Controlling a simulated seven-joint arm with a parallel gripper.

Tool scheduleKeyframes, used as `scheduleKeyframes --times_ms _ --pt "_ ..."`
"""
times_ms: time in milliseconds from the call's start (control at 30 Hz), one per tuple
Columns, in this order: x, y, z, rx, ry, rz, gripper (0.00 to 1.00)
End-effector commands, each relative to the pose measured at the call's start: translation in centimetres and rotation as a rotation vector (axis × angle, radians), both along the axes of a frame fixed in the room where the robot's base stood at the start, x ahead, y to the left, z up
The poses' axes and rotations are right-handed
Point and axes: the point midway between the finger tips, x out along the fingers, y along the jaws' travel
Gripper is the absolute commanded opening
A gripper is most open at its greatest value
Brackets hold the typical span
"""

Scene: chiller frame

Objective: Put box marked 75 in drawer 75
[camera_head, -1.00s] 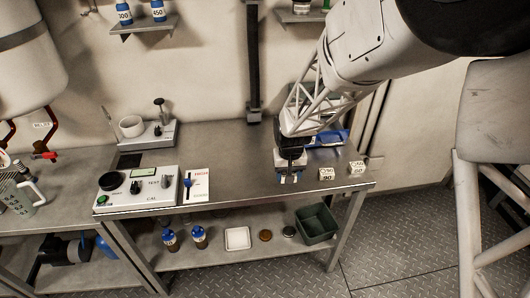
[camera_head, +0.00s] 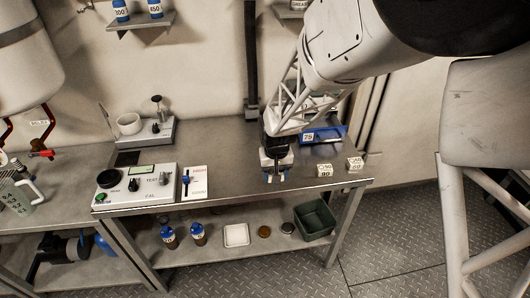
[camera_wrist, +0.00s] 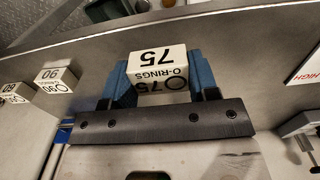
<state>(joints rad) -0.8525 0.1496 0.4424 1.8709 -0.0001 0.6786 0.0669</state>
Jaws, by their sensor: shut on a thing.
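My gripper (camera_head: 275,177) is over the front of the metal bench, with its blue fingertips pointing down. In the wrist view the fingers (camera_wrist: 158,78) are shut on a white box marked 75 (camera_wrist: 158,60), with "O-RINGS" printed on it. In the head view the box is mostly hidden by the gripper. A blue drawer (camera_head: 330,136) with a 75 label (camera_head: 308,137) is on the bench behind and to the right of my gripper. The arm covers part of it.
Two other white boxes, one (camera_head: 325,170) and another (camera_head: 355,163), sit at the bench's right front. A test panel (camera_head: 137,188) and a red-lettered card (camera_head: 194,181) are to the left. A green bin (camera_head: 315,222) is on the lower shelf. The bench between card and gripper is clear.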

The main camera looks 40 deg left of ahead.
Motion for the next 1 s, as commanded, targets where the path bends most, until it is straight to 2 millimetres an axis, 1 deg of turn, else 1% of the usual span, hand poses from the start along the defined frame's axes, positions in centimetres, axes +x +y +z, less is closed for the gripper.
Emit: scheduleKeyframes --times_ms 1000 --pt "9.0 9.8 -1.2 0.001 -0.001 0.0 0.28"
